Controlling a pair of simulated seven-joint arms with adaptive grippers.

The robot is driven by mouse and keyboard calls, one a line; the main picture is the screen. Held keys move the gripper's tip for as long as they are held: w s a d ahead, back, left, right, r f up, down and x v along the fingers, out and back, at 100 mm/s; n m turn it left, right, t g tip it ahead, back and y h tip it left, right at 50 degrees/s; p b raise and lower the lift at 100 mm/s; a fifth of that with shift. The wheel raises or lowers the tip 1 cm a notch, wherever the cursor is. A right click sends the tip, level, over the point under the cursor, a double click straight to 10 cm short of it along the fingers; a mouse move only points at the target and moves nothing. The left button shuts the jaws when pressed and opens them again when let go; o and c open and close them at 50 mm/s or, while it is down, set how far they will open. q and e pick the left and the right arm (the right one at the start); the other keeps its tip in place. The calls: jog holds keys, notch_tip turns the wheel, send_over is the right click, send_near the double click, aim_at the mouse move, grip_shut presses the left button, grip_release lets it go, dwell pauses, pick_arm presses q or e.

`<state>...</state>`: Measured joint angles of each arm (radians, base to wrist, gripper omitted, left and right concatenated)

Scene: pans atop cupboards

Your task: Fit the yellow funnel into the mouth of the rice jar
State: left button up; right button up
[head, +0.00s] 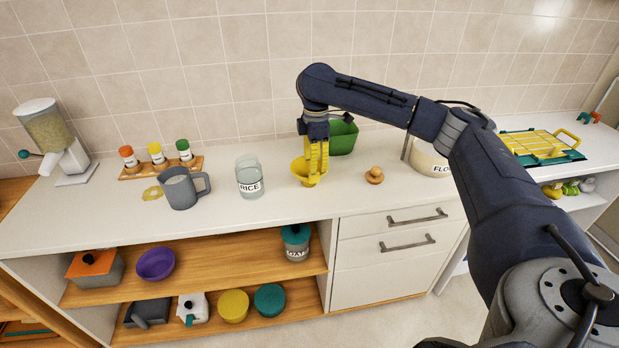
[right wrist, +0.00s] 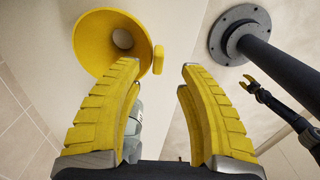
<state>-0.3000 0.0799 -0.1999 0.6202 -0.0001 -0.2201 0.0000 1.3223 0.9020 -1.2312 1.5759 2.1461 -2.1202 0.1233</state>
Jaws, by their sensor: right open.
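The yellow funnel (head: 300,168) is on the counter, partly hidden behind my right gripper (head: 317,182). In the right wrist view, the funnel (right wrist: 88,42) shows its wide mouth and a side tab at upper left, beyond the left finger. My right gripper (right wrist: 160,66) is open, with nothing between its fingers. The clear rice jar (head: 249,180), labelled RICE, stands upright left of the funnel, apart from it. Part of the jar (right wrist: 134,128) shows behind a finger. My left gripper (right wrist: 254,86) is small at the right of the right wrist view; its jaws are unclear.
A grey jug (head: 181,190) and a spice rack (head: 160,168) stand left of the jar. A green container (head: 343,138) is behind my gripper. A wooden knob-like lid (head: 374,175) and a flour canister (head: 428,160) are to the right. Counter between jug and jar is clear.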

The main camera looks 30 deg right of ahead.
aim_at(314, 182)
jog(key=shift+w+f, duration=0.15)
jog(key=shift+f, duration=2.7)
jog(key=shift+o, duration=0.3)
grip_shut()
